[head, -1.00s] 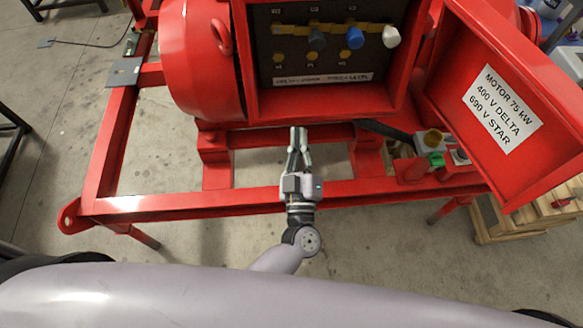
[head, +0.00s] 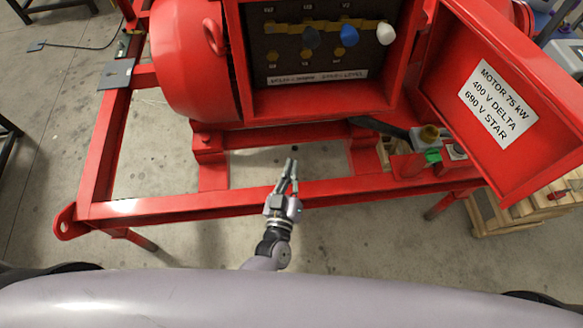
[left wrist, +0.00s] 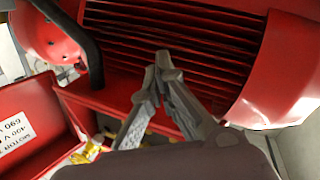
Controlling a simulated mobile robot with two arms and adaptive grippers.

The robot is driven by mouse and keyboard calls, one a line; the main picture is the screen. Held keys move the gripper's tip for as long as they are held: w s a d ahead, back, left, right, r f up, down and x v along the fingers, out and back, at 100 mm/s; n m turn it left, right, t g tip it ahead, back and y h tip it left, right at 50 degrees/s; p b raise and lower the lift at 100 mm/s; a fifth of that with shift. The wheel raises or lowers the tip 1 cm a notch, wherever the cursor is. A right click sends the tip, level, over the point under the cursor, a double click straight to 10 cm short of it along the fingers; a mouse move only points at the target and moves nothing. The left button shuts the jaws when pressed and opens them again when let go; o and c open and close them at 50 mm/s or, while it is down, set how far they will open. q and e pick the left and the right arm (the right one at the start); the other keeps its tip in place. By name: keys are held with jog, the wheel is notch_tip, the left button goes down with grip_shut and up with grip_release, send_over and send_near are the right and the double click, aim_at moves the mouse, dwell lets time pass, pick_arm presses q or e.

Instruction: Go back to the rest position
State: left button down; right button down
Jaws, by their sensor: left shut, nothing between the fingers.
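My left gripper (head: 289,165) is shut and empty in the head view. It is over the front rail of the red skid frame (head: 240,199), below the open terminal box (head: 315,104). In the left wrist view its fingers (left wrist: 163,62) come together at the tips, with the red finned motor (left wrist: 180,40) behind them. My right gripper does not show in either view.
The open box door (head: 500,100), with a motor label, hangs at the right. Inside the box are grey, blue (head: 349,36) and white (head: 386,34) caps. A wooden pallet (head: 520,212) stands at the right. Bare floor (head: 330,245) lies in front of the skid.

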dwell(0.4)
pick_arm(q)
jog(key=s+a+f+m+g, duration=0.1)
jog(key=s+a+f+g, duration=0.3)
jog(key=f, duration=0.5)
jog(key=s+a+f+m+g, duration=0.1)
jog(key=s+f+m+g, duration=0.1)
jog(key=s+f, duration=0.5)
jog(key=s+a+f+m+g, duration=0.1)
jog(key=s+a+f+g, duration=0.25)
jog(key=f, duration=0.65)
jog(key=s+a+f+g+y, duration=0.1)
jog(key=s+a+f+g, duration=0.1)
jog(key=s, duration=0.5)
jog(key=s+a+f+g, duration=0.3)
jog(key=s+a+f, duration=0.2)
jog(key=s, duration=0.3)
jog(key=s+a+f+m+g+y, duration=0.1)
jog(key=s+a+f+g, duration=0.1)
jog(key=s+a, duration=0.3)
jog(key=s+f, duration=0.1)
jog(key=s, duration=0.2)
jog(key=shift+a+f+y, duration=0.3)
jog(key=shift+f, duration=0.05)
jog(key=shift+s, duration=0.1)
